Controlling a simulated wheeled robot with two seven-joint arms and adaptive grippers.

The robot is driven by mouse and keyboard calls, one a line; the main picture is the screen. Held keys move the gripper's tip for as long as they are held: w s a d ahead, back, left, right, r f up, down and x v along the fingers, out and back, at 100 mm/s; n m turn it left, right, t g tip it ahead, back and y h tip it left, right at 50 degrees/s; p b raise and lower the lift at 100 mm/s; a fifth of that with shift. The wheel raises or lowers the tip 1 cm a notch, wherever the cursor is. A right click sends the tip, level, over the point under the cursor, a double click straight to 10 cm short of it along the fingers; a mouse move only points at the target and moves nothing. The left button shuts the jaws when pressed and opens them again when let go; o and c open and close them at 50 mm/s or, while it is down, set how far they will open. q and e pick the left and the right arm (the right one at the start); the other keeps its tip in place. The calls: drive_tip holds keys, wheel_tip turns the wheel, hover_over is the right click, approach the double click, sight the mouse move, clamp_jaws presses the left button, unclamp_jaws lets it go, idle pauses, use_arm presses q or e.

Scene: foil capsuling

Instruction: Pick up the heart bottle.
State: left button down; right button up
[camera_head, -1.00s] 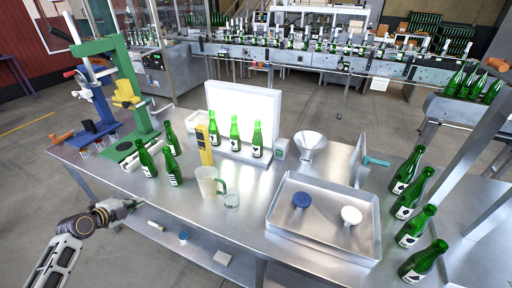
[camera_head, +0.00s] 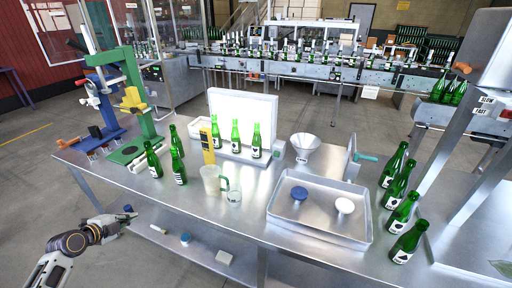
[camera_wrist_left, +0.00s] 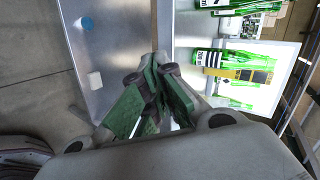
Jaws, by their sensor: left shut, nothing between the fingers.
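Green bottles with white labels stand upright on the steel table. Three stand at the left, including a front-left bottle (camera_head: 153,160). Three more stand before the white lit panel, including a middle bottle (camera_head: 235,136). Several stand in a row at the right, including a front-right bottle (camera_head: 408,242). The label marks are too small to tell which carries a heart. My left gripper (camera_head: 128,216) is shut and empty, off the table's front-left edge and apart from all bottles. Its closed fingers (camera_wrist_left: 160,62) show in the left wrist view. My right gripper is not in view.
A beaker (camera_head: 212,180) and a small glass (camera_head: 234,197) stand mid-table. A metal tray (camera_head: 318,232) holds a blue and a white knobbed piece. A funnel (camera_head: 304,146) stands behind it. A green press (camera_head: 135,95) is at the left. Bare tabletop lies front-left.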

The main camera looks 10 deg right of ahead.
use_arm(q)
drive_tip(key=shift+s+a+n, duration=0.15)
drive_tip(key=shift+s+n, duration=0.05)
drive_tip(key=shift+n, duration=0.2)
drive_tip(key=shift+n, duration=0.4)
